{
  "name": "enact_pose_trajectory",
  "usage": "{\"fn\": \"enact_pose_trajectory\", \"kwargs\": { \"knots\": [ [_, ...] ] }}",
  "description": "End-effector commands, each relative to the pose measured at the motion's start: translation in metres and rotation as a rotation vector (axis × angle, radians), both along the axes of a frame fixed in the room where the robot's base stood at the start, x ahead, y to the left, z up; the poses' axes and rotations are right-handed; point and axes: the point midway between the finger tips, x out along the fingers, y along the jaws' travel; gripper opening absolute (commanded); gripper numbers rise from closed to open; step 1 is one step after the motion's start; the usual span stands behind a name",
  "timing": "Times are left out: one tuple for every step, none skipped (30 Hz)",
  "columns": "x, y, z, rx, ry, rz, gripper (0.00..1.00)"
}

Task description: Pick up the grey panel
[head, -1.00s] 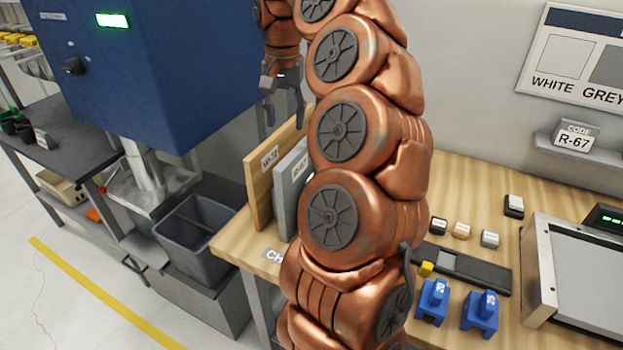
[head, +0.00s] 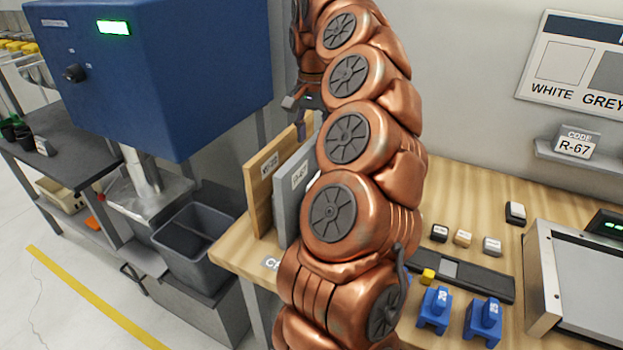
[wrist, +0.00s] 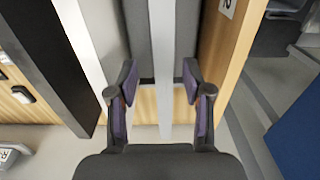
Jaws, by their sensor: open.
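The grey panel (head: 285,209) stands upright on the left end of the wooden bench, with a white label on its face. In the wrist view its light top edge (wrist: 163,60) runs between my two fingers, which are apart on either side of it. My gripper (wrist: 157,80) is open and points down over the panel. In the head view my gripper (head: 306,112) is behind the panels' upper edges, and my arm partly hides it and the panel's right side.
A wooden panel (head: 258,205) stands close left of the grey one. A blue machine (head: 150,80) and grey bin (head: 195,255) are further left. Small blocks, blue fixtures (head: 433,308) and a framed tray lie on the right of the bench (head: 465,190).

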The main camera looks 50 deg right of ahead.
Motion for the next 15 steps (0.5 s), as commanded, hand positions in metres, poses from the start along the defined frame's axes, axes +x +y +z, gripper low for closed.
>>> {"fn": "enact_pose_trajectory", "kwargs": {
  "knots": [
    [0.000,0.000,-0.001,0.001,0.000,0.000,0.50],
    [0.000,0.000,-0.003,0.001,0.000,0.000,0.50],
    [0.000,0.001,-0.005,0.001,-0.001,0.000,0.50],
    [0.001,0.002,-0.007,0.001,-0.001,0.002,0.50],
    [0.001,0.003,-0.010,0.001,-0.001,0.004,0.50],
    [0.001,0.004,-0.013,0.001,-0.001,0.005,0.50],
    [0.001,0.004,-0.015,0.001,0.000,0.003,0.50],
    [0.001,0.004,-0.017,0.001,0.000,0.003,0.50],
    [0.002,0.004,-0.021,0.002,0.000,0.002,0.50],
    [0.002,0.005,-0.023,0.002,-0.001,0.002,0.50],
    [0.003,0.006,-0.026,0.003,-0.002,0.003,0.50],
    [0.002,0.005,-0.031,0.001,-0.001,0.003,0.50],
    [0.002,0.005,-0.034,0.001,0.000,0.003,0.50],
    [0.002,0.005,-0.037,0.001,0.000,0.002,0.50],
    [0.002,0.005,-0.040,0.002,0.001,0.001,0.50]
  ]
}}
